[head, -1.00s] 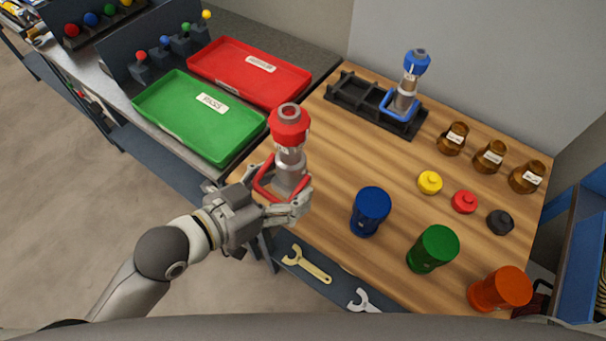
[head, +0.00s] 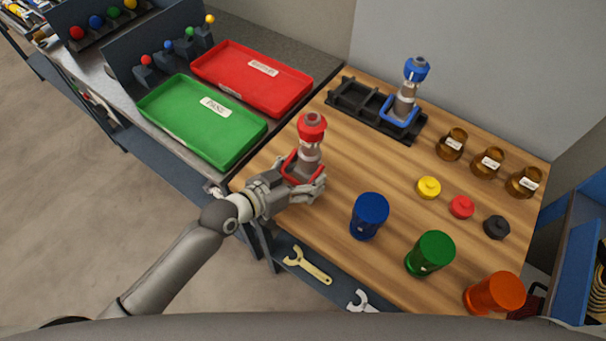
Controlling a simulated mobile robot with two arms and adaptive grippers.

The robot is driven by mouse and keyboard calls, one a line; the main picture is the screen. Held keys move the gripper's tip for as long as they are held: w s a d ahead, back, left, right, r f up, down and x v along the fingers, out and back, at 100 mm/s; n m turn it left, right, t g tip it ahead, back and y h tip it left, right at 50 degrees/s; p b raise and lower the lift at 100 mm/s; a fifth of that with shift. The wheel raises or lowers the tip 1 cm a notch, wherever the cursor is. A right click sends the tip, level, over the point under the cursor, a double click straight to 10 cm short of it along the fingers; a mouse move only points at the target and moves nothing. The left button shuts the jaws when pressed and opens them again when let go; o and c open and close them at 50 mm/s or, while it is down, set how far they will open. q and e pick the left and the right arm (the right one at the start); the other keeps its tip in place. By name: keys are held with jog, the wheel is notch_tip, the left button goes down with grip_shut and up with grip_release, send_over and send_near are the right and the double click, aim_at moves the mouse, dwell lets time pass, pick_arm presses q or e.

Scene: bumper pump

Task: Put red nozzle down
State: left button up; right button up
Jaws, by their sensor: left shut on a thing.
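The red nozzle (head: 311,129) has a red cap, a grey metal body and a red loop at its lower end. It is roughly upright at the left part of the wooden table. My left gripper (head: 308,188) is shut on its lower part, and the fingers hide some of it. I cannot tell whether its base touches the table. A similar blue nozzle (head: 415,70) stands in the black rack (head: 370,104) at the back of the table. The rack's left slots are empty. My right gripper is not in view.
The blue (head: 369,214), green (head: 431,252) and orange (head: 495,292) cups stand along the front. Brown bottles (head: 487,163) and small caps (head: 461,207) are at the right. Green (head: 202,118) and red (head: 252,76) trays lie left. Bare wood (head: 355,160) separates the gripper and rack.

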pick_arm(q)
jog(key=shift+w+f, duration=0.1)
jog(key=shift+f, duration=0.35)
jog(key=o, duration=1.7)
jog(key=shift+f, duration=0.2)
jog(key=shift+r, duration=0.2)
jog(key=shift+s+a+f, duration=0.1)
jog(key=shift+s+a, duration=0.2)
jog(key=shift+s, duration=0.05)
jog(key=b+v, duration=0.1)
jog(key=v, duration=0.9)
jog(key=shift+s+a+b, duration=0.1)
jog(key=shift+a+b, duration=0.05)
jog(key=shift+b, duration=0.25)
jog(key=shift+s+a+r, duration=0.3)
jog(key=shift+r, duration=0.05)
